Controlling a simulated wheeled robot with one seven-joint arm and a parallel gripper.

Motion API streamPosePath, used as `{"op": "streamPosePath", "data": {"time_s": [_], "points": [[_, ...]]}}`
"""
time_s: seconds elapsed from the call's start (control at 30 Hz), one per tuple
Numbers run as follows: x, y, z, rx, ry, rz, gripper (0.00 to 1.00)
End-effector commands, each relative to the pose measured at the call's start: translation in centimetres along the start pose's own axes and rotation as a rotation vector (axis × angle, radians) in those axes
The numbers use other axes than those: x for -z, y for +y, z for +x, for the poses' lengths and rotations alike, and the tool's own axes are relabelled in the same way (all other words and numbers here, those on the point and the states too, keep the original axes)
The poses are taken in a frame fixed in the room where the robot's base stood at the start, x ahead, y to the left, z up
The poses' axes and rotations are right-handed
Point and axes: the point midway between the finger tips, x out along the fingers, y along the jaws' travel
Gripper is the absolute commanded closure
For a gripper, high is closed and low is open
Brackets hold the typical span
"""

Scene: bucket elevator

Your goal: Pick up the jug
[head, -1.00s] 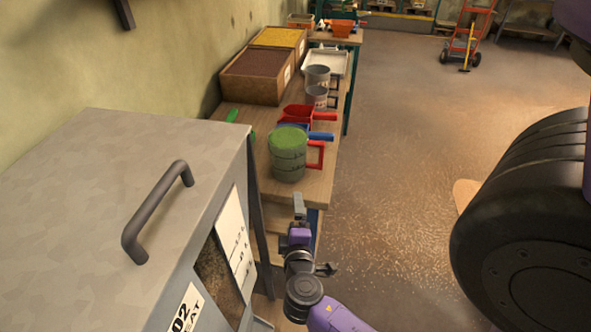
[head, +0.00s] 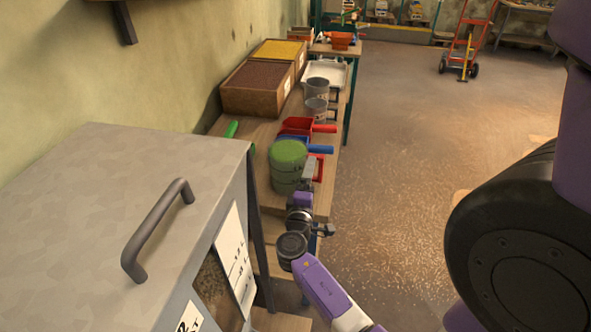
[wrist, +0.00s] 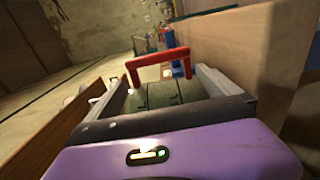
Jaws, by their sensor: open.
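A green jug (head: 287,166) with a red handle (head: 319,170) stands upright near the front end of the wooden bench. My gripper (head: 310,169) is at its right side, by the handle, and hides part of it. In the wrist view the red handle (wrist: 159,63) shows beyond my fingertips. The green jug body (wrist: 160,96) shows between the two open fingers of my gripper (wrist: 160,80). I cannot tell whether the fingers touch it. Two grey jugs, one tall (head: 317,88) and one shorter (head: 316,107), stand farther back on the bench.
Wooden boxes with brown (head: 258,77) and yellow (head: 282,49) contents stand behind. A grey cabinet (head: 110,190) with a bar handle is at the left. The floor (head: 405,150) right of the bench is clear.

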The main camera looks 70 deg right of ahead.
Motion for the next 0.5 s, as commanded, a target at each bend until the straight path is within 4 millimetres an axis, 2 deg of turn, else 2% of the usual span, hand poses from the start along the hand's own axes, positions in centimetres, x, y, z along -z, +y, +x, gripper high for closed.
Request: {"op": "streamPosePath", "data": {"time_s": [0.3,0.5], "points": [[0.2,0.1,4.1,-0.001,-0.003,0.0,0.0],[0.2,-0.1,5.2,0.0,0.0,0.001,0.0]]}}
